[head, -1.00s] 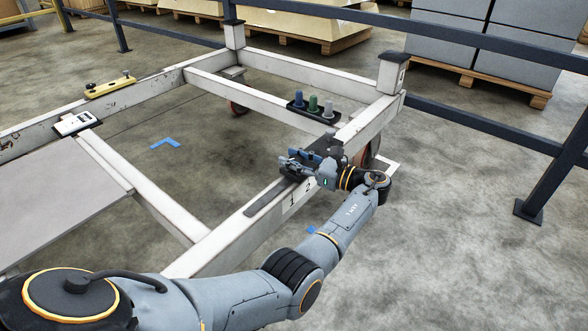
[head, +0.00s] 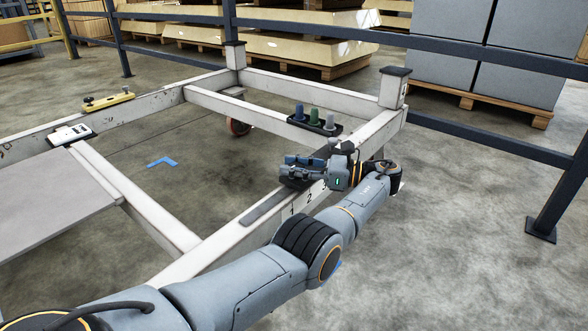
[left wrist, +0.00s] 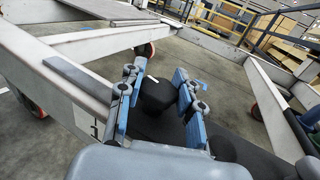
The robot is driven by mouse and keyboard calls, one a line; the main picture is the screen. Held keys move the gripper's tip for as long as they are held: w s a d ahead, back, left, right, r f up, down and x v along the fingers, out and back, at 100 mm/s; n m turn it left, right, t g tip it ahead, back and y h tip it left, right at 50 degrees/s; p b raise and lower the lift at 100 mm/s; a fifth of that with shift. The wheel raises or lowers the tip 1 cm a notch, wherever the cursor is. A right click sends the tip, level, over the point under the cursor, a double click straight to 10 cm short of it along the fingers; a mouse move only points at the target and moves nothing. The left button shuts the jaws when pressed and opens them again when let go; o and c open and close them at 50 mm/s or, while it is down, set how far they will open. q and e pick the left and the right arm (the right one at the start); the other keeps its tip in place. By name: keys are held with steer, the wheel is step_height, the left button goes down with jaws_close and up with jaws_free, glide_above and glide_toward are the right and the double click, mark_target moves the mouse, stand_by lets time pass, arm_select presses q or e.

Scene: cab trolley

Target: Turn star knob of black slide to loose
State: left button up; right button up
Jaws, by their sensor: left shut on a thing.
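My left gripper (head: 290,170) is over the near white beam of the trolley frame, close to the right corner. In the left wrist view its two blue-padded fingers (left wrist: 158,92) stand on either side of a black knob (left wrist: 155,93) and are shut on it. The knob's star shape cannot be made out. In the head view the fingers hide the knob, and a dark part of the black slide (head: 291,183) shows below them on the beam. Whether the knob is loose or tight cannot be told. My right gripper is not in view.
A black tray (head: 314,124) with blue, green and grey pegs is just behind the gripper. Railings stand behind.

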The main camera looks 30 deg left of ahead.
mark_target(294, 165)
arm_select(q)
steer(key=shift+f, duration=0.1)
steer(key=o, duration=1.2)
steer(key=shift+d, duration=0.1)
step_height(294, 165, up, 10)
steer(key=shift+r, duration=0.1)
